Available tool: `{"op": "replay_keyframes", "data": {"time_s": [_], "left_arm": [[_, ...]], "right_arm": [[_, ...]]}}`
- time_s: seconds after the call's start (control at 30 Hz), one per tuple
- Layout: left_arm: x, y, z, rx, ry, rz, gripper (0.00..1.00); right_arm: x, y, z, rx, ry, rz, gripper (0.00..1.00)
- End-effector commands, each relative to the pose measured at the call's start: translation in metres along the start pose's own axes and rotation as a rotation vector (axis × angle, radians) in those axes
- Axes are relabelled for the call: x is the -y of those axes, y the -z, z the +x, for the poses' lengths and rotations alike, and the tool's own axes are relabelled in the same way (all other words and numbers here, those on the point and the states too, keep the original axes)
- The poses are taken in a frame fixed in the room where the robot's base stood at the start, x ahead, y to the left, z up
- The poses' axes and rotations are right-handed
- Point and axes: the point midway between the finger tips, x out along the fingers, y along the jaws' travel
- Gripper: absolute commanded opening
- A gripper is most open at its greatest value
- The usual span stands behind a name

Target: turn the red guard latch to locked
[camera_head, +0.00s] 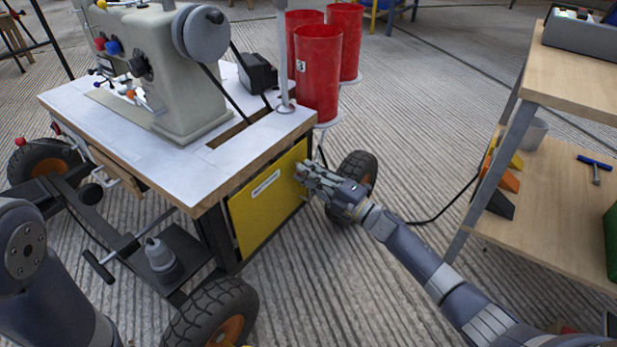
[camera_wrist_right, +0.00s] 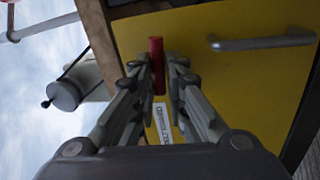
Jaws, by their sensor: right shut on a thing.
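The red guard latch (camera_wrist_right: 156,62) shows in the right wrist view as a short red bar in front of a yellow guard panel (camera_wrist_right: 215,85). My right gripper (camera_wrist_right: 158,75) is shut on the latch, with one finger on each side of it. In the head view my right gripper (camera_head: 303,172) is at the upper right part of the yellow panel (camera_head: 262,208) and hides the latch. A white label is on the panel. My left arm shows at the lower left of the head view, but its gripper is out of view.
The panel is on the side of a wheeled sewing machine table (camera_head: 190,170). A grey handle (camera_wrist_right: 262,42) is on the panel. Red cylinders (camera_head: 318,75) stand behind the table corner. A wooden shelf (camera_head: 560,200) stands at the right, with open floor between.

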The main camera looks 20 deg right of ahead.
Motion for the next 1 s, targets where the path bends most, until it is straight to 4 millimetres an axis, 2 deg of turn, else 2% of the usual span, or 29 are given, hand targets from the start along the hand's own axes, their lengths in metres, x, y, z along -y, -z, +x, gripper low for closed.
{"op": "replay_keyframes", "data": {"time_s": [0.3, 0.83, 0.87, 0.9, 1.0], "left_arm": [[-0.0016, 0.0017, -0.0087, 0.004, 0.000, -0.001, 0.00], [-0.0020, 0.0020, -0.0092, 0.003, 0.000, -0.001, 0.00], [-0.0020, 0.0019, -0.0092, 0.003, 0.000, -0.001, 0.00], [-0.0020, 0.0019, -0.0092, 0.003, 0.000, -0.001, 0.00], [-0.0020, 0.0018, -0.0093, 0.003, -0.001, -0.001, 0.00]], "right_arm": [[-0.0011, -0.0021, -0.0001, -0.019, -0.004, -0.111, 0.00], [-0.0016, -0.0015, 0.0001, -0.025, -0.004, -0.131, 0.00], [-0.0016, -0.0015, 0.0002, -0.025, -0.004, -0.131, 0.20], [-0.0015, -0.0014, 0.0002, -0.025, -0.004, -0.130, 0.29], [-0.0008, -0.0011, 0.0001, -0.025, -0.003, -0.129, 0.31]]}}
